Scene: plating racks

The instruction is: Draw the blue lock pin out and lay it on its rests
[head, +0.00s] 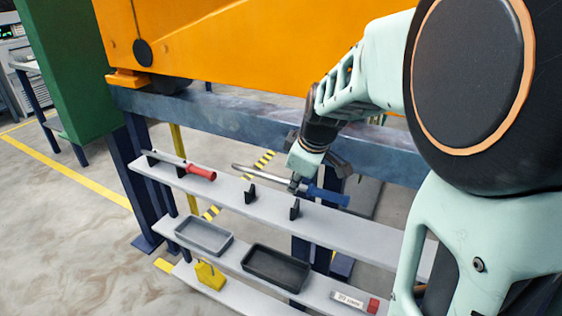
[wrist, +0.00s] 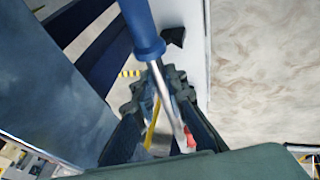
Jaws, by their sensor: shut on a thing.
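The blue lock pin (head: 328,196) has a blue handle and a bare metal shaft. My gripper (head: 295,184) is shut on its shaft, close to the handle. The pin is out in the open above the upper shelf, roughly along it, with its shaft end to the left. Two black rests, the left one (head: 251,194) and the right one (head: 295,209), stand empty on the shelf below the pin. In the wrist view the blue handle (wrist: 142,28) is at the top, and the shaft runs down between my fingers (wrist: 155,88). The exact gap between pin and rests is unclear.
A red-handled pin (head: 201,173) lies on its own rests at the left of the upper shelf (head: 365,229). A grey tray (head: 204,235) and a black tray (head: 276,268) sit on the shelf below. A dark blue beam (head: 225,113) and an orange body (head: 230,50) stand behind.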

